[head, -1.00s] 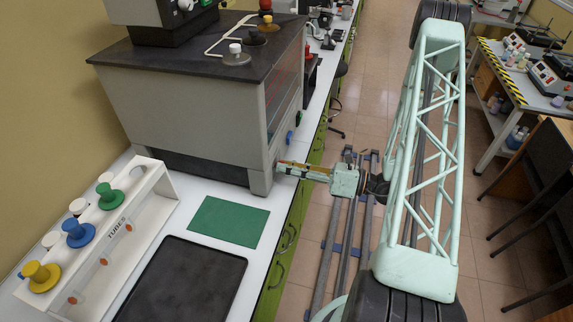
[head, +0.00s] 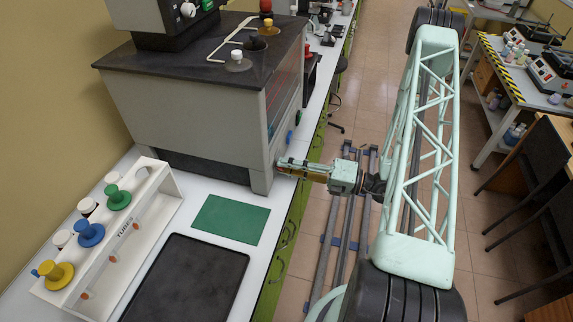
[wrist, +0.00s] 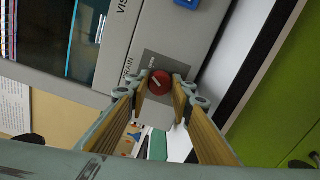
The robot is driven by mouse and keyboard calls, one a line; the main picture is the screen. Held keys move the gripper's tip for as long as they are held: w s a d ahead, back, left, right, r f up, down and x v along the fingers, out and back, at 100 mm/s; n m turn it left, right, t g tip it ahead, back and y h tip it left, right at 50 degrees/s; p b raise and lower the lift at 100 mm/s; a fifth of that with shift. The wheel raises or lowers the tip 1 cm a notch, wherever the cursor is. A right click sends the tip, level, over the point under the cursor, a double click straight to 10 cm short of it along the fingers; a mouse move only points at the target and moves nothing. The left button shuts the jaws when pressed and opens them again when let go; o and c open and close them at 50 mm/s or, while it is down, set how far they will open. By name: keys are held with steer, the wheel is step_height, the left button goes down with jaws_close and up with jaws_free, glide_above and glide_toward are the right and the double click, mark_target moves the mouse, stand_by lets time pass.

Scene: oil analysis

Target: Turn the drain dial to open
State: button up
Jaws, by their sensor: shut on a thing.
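The drain dial (wrist: 159,83) is a round red knob with a pale pointer line. It sits on a dark square plate on the grey machine's panel, beside lettering that ends in "RAIN". My gripper (wrist: 160,98) has its two fingers on either side of the dial and is shut on it in the wrist view. In the head view my gripper (head: 284,165) reaches the machine (head: 190,125) at the lower part of its right-hand face. The dial itself is hidden there.
A blue knob (wrist: 187,3) sits on the panel near the dial. A white tube rack (head: 150,215) with coloured stoppers, a green mat (head: 231,220) and a black tray (head: 185,280) lie on the bench. The aisle floor beside the bench is clear around the rails.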

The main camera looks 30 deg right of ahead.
steer(key=shift+m+p, duration=0.4)
steer(key=shift+m, duration=0.8)
steer(key=o, duration=0.9)
steer(key=shift+s+d, duration=0.1)
steer(key=shift+v, duration=5.85)
